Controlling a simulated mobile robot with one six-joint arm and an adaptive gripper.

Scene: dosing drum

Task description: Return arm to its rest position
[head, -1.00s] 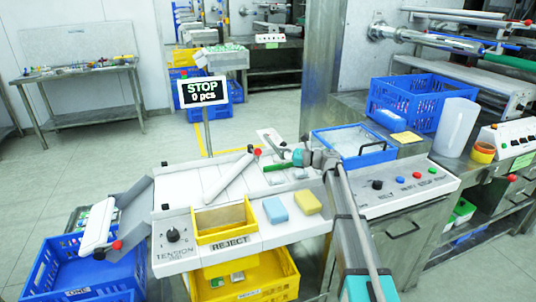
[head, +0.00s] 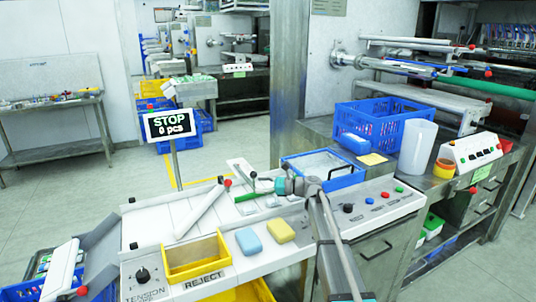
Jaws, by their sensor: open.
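My gripper (head: 258,184) shows small in the head view, over the white deck of the machine at centre. It is open, with no object visible between its fingers. My arm reaches up to it from the bottom edge. A green strip (head: 247,197) shows just beside and below the gripper. I cannot tell whether they touch. The blue-rimmed tray (head: 345,181) is just right of the gripper. The yellow reject bin (head: 194,258) and a blue block (head: 248,240) and yellow block (head: 281,231) are in front of it. My arm hides part of the front panel.
A sign (head: 170,125) reads STOP, 0 pcs. A control panel (head: 384,208) with knobs is right of my arm. Behind it stand a blue crate (head: 375,128), a white pitcher (head: 417,148) and an orange-yellow cup (head: 444,168). Open floor (head: 225,152) lies behind the machine.

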